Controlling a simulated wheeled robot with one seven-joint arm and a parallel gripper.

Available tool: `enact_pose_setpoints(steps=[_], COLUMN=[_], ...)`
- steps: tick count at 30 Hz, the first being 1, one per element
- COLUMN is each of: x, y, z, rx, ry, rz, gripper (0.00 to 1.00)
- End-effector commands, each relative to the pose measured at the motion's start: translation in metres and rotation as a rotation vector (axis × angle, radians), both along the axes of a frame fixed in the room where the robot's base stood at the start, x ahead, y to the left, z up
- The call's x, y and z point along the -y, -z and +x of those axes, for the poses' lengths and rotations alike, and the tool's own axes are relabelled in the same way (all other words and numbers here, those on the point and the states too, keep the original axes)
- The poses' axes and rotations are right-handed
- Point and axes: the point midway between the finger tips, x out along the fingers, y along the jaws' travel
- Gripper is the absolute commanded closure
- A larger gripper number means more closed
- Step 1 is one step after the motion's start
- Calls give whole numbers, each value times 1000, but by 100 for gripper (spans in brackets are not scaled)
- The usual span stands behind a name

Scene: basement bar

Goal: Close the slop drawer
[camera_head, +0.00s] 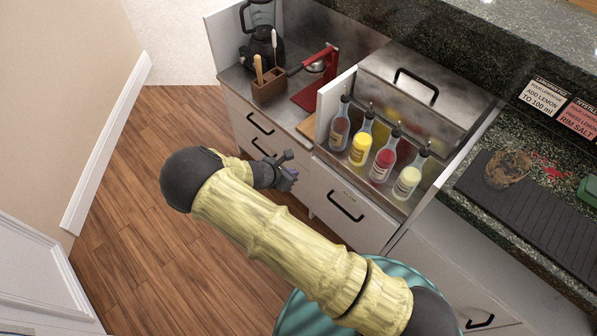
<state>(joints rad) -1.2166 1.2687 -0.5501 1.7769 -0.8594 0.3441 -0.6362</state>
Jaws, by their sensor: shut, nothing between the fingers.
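A white drawer front (331,197) with a black bar handle (345,207) is below the row of bottles at the centre. A small label sits above its handle, too small to read. I cannot tell for sure whether this is the slop drawer, or how far out it stands. My gripper (287,172) is shut and empty, just left of this front and in front of the left-hand drawers. Whether it touches a front cannot be told. My yellow-sleeved arm hides part of the floor and lower cabinets.
More drawers with black handles (260,123) are at left. Above the centre front stand several sauce bottles (384,163) and a lidded metal bin (422,88). A red press (326,72) and a wooden holder (269,88) are on the left counter. Wooden floor (135,205) at left is clear.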

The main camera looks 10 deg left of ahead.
Motion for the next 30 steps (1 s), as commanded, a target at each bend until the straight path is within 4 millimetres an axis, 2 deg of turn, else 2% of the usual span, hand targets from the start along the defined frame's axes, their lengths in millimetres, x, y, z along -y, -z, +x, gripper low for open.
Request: enact_pose_setpoints(steps=[6,14,19,20,25,30], x=[-11,-12,-12,-12,-10,-4], y=[-16,-17,-16,-16,-2,25], z=[-14,-15,-14,-15,-18,-29], rx=[0,0,0,-1,-18,-72], ry=[-3,-4,-4,-4,-26,-86], rz=[0,-1,-1,-3,-53,-194], gripper=[100,100,69,68,68,68])
